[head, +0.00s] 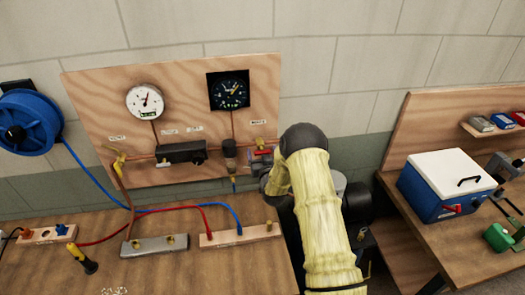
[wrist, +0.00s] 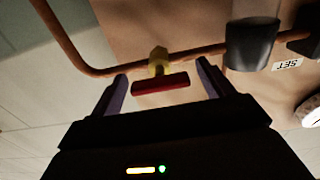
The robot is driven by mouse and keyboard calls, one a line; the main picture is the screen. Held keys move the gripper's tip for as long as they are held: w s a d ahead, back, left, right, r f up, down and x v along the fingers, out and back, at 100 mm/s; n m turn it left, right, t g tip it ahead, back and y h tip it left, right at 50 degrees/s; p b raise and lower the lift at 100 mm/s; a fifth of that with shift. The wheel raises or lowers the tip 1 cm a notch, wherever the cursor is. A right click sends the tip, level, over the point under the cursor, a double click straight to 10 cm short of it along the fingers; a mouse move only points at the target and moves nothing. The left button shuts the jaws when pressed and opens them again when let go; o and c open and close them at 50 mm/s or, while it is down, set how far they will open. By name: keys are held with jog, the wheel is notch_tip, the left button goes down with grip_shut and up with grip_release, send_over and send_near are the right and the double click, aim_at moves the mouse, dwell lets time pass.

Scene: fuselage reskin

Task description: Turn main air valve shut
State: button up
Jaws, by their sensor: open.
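The valve has a brass body (wrist: 158,58) on a copper pipe and a red bar handle (wrist: 160,84), which lies roughly crosswise in the wrist view. In the head view the red handle (head: 263,152) shows at the right end of the board's pipe, just left of my arm. My gripper (wrist: 163,72) is open, with one finger on each side of the red handle. Gaps show between the handle's ends and the fingers, so it is not gripped. In the head view my arm hides most of the gripper.
A wooden board (head: 90,85) carries a white gauge (head: 145,101), a black dial (head: 228,90), a dark regulator block (head: 181,152) and a second brass valve (head: 119,164) at left. Hoses cross the workbench (head: 200,270) below. A blue-and-white cooler (head: 445,185) stands at right.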

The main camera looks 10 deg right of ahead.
jog(key=shift+w+d+f, duration=0.1)
jog(key=c, duration=1)
